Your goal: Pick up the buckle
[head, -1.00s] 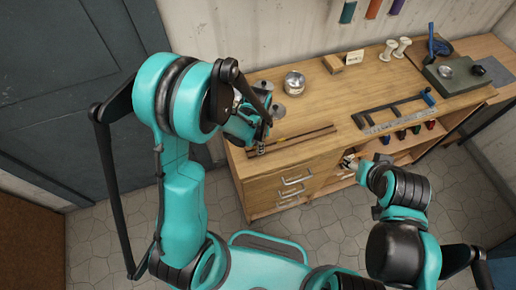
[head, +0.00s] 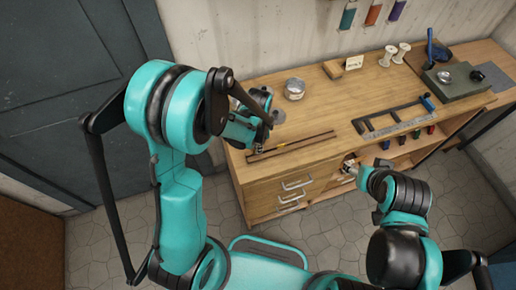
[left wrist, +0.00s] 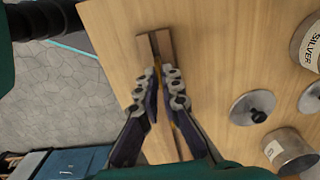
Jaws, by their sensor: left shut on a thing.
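My left gripper (head: 263,126) is above the left part of the bench, just over the near end of a brown strap piece (head: 300,144). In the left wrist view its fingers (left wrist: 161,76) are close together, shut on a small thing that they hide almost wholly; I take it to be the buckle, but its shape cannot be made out. The strap piece (left wrist: 155,45) shows beyond and between the fingers, lying on the bench top. My right gripper (head: 349,165) is low by the front of the bench shelves; its fingers are too small to tell.
The wooden bench (head: 330,105) has a tin (head: 294,88) behind the strap, and a lid (left wrist: 252,107) and an open tin (left wrist: 290,150) beside it. A dark frame with a ruler (head: 395,118) lies to the right. Several small colored items stand on the shelf below.

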